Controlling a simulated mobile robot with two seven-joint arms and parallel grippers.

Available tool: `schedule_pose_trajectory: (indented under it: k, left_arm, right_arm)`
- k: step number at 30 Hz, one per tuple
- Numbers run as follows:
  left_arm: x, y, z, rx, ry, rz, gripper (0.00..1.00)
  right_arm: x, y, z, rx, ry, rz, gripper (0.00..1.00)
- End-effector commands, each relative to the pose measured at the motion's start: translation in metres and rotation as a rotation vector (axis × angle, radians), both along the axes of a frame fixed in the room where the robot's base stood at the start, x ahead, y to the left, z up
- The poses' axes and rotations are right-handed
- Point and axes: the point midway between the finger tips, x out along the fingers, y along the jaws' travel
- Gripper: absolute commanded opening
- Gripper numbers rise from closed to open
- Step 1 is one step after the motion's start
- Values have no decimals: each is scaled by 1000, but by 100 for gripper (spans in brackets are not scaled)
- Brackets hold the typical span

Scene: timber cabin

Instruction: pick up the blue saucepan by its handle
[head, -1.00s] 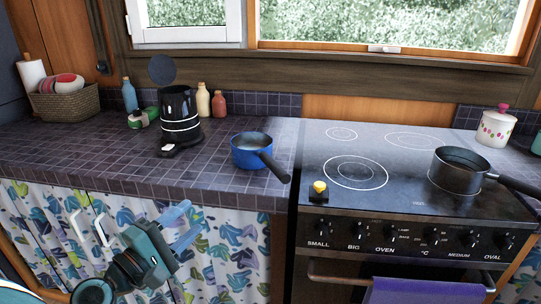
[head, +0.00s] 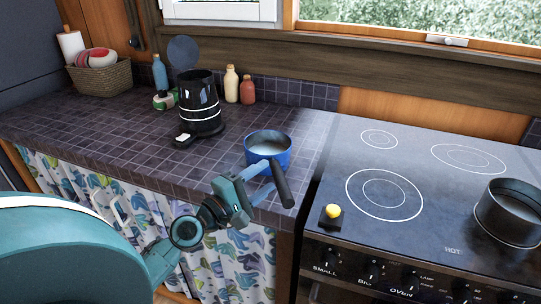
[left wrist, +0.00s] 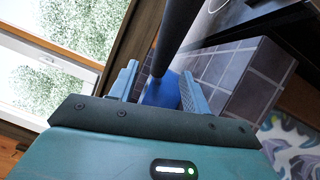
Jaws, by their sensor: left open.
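The blue saucepan (head: 267,151) stands on the tiled counter near its right end, close to the stove. Its dark handle (head: 283,186) points toward the front edge of the counter. My left gripper (head: 266,183) is open beside the handle, its fingers pointing at the pan. In the left wrist view, the handle (left wrist: 178,32) runs up past the gap between the open fingers (left wrist: 160,80), and part of the blue pan (left wrist: 163,92) shows between them. I cannot tell whether the fingers touch the handle. My right gripper is out of view.
A black kettle (head: 200,105) with its lid up stands left of the saucepan. Bottles (head: 231,84) and a basket (head: 101,77) are at the back. The stove (head: 430,220) on the right holds a dark pot (head: 508,212). The counter around the saucepan is clear.

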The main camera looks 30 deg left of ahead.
Motion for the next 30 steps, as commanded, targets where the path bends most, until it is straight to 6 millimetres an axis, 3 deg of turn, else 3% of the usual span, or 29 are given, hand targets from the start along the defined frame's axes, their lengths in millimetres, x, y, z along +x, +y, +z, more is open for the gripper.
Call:
schedule_pose_trajectory:
  k: [8,12,16,25,30]
  left_arm:
    - [21,-6,5,-1,0,-1,48]
    - [43,-14,10,-2,-2,-1,48]
    - [57,-16,8,-1,0,-1,48]
    - [61,-17,6,0,2,-1,48]
    - [61,-17,6,0,2,-1,34]
  right_arm:
    - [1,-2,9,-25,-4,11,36]
    - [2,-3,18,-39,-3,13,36]
    - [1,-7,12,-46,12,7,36]
    - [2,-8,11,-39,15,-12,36]
    - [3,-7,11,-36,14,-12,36]
